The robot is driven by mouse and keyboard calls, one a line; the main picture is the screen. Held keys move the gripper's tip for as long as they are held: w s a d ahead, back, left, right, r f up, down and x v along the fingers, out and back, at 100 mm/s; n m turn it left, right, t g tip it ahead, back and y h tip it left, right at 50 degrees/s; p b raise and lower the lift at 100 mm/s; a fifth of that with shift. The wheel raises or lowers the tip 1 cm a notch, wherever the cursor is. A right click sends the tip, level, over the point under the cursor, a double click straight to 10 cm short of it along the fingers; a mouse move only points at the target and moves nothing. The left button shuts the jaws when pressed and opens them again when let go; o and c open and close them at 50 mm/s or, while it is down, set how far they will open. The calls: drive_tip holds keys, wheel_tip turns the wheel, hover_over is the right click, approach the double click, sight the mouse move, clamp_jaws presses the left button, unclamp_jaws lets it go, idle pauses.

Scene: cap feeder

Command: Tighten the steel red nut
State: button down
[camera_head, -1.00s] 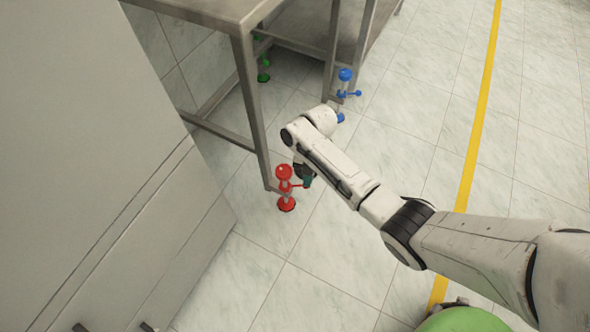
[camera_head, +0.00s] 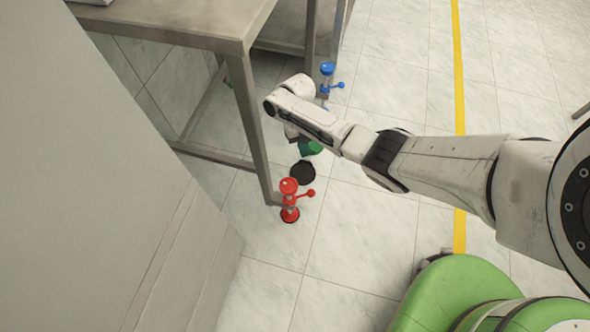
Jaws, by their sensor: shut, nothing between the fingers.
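The steel red nut (camera_head: 289,187) is part of a red fixture low on the front leg of the metal table. It has a round red top, a side handle with a round knob pointing right, and a red round foot on the floor. My gripper (camera_head: 303,160) is at the end of my white arm, above and behind the nut in the picture. A gap shows between it and the red handle. It is shut and holds nothing. Its fingertips are small and hard to make out among dark and green parts.
The metal table (camera_head: 190,30) stands behind, its front leg beside the red fixture. A similar blue fixture (camera_head: 327,70) is at a farther leg. A large grey cabinet (camera_head: 80,180) fills the left. Tiled floor is open to the right, with a yellow line (camera_head: 459,90).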

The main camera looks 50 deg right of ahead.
sight(299, 196)
drive_tip(key=shift+w, duration=0.4)
drive_tip(key=s+a+f+b, duration=0.3)
drive_tip(key=s+f+b, duration=0.2)
drive_tip(key=f, duration=0.5)
drive_tip(key=shift+s+a, duration=0.35)
drive_tip(key=shift+a, duration=0.05)
